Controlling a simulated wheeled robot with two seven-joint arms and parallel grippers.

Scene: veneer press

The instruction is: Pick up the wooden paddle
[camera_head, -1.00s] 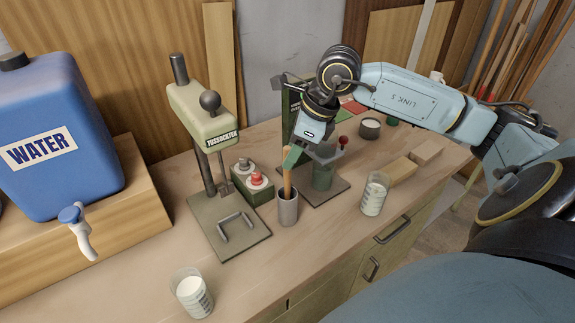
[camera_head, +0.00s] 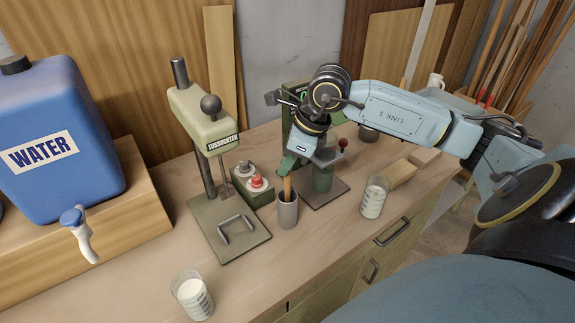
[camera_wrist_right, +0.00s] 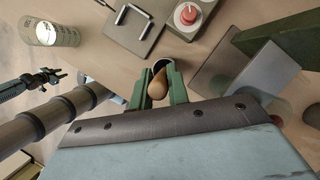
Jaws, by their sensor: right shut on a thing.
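The wooden paddle (camera_head: 287,188) stands upright in a grey metal cup (camera_head: 288,212) on the bench. My right gripper (camera_head: 289,164) points down over the cup, and its green fingers are shut on the upper part of the paddle. In the right wrist view the paddle's rounded end (camera_wrist_right: 158,84) sits between the two green fingers (camera_wrist_right: 158,90), with the cup's rim (camera_wrist_right: 164,66) just beyond. The paddle's lower end is hidden inside the cup. My left gripper is not in the head view.
A press (camera_head: 205,120) with a flat base stands left of the cup, next to a red-button box (camera_head: 258,190). A green machine (camera_head: 322,182) stands close behind. Measuring cups of white liquid stand at right (camera_head: 374,197) and front (camera_head: 192,297). A blue water tank (camera_head: 55,130) is far left.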

